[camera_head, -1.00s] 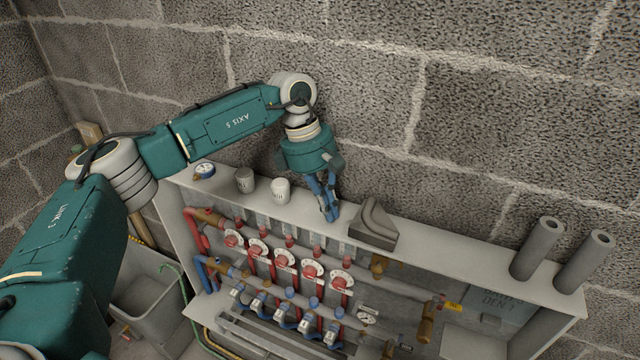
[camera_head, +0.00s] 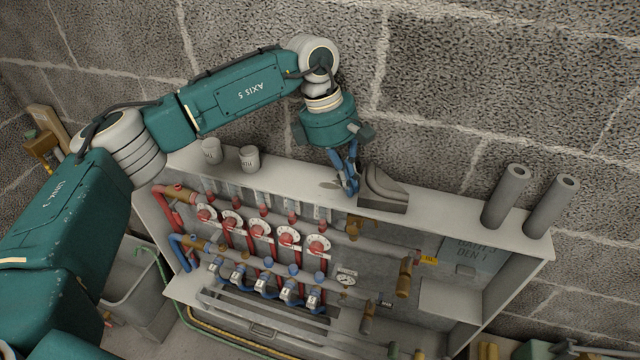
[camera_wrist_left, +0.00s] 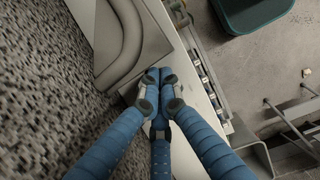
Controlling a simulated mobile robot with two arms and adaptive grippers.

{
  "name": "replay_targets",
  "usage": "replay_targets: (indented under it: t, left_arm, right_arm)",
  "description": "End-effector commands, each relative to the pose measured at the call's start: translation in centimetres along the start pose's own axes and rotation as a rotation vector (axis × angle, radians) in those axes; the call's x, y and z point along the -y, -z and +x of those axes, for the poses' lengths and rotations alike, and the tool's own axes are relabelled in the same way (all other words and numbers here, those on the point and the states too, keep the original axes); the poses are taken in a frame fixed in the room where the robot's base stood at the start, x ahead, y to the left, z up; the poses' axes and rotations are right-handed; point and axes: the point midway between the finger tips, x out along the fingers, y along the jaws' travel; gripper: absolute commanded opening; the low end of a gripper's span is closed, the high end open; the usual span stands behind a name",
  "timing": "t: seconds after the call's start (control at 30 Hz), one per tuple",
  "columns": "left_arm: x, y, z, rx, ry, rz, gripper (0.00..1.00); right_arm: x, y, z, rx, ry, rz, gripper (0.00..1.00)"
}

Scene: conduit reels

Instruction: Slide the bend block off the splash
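The bend block (camera_head: 381,190), a dark grey block with a curved groove, stands on the pale top of the pipe cabinet (camera_head: 440,216). It fills the upper left of the left wrist view (camera_wrist_left: 122,38). The splash looks like a faint grey patch (camera_head: 329,184) on the cabinet top, left of the block; the gripper partly hides the area between them. My left gripper (camera_head: 349,190) has its blue fingers together, empty, at the block's left side. In the left wrist view the fingertips (camera_wrist_left: 157,82) are against or very close to the block's edge. My right gripper is not in view.
Two grey cups (camera_head: 211,151) (camera_head: 249,158) stand on the top to the left. Two upright grey tubes (camera_head: 506,196) (camera_head: 551,206) stand at its right end. The top is clear between block and tubes. A block wall (camera_head: 450,90) rises behind. Red-handled valves (camera_head: 262,232) are below.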

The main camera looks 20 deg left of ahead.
Motion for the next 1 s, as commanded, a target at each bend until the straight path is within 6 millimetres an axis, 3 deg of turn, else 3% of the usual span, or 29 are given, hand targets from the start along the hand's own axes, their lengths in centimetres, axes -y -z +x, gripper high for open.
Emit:
replay_targets:
  t: [0.03,0.2,0.4,1.0]
  left_arm:
    - [0.0,-1.6,1.1,0.001,-0.001,0.006,0.00]
    - [0.0,-6.2,2.2,0.001,-0.001,0.004,0.00]
    - [0.0,-9.2,2.8,0.001,-0.001,-0.001,0.00]
    - [0.0,-9.0,2.8,0.000,-0.001,-0.002,0.00]
  right_arm:
    - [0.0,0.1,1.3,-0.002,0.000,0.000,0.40]
    - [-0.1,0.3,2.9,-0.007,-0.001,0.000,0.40]
    - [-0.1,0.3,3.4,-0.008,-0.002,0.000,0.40]
    - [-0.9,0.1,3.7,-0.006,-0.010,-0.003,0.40]
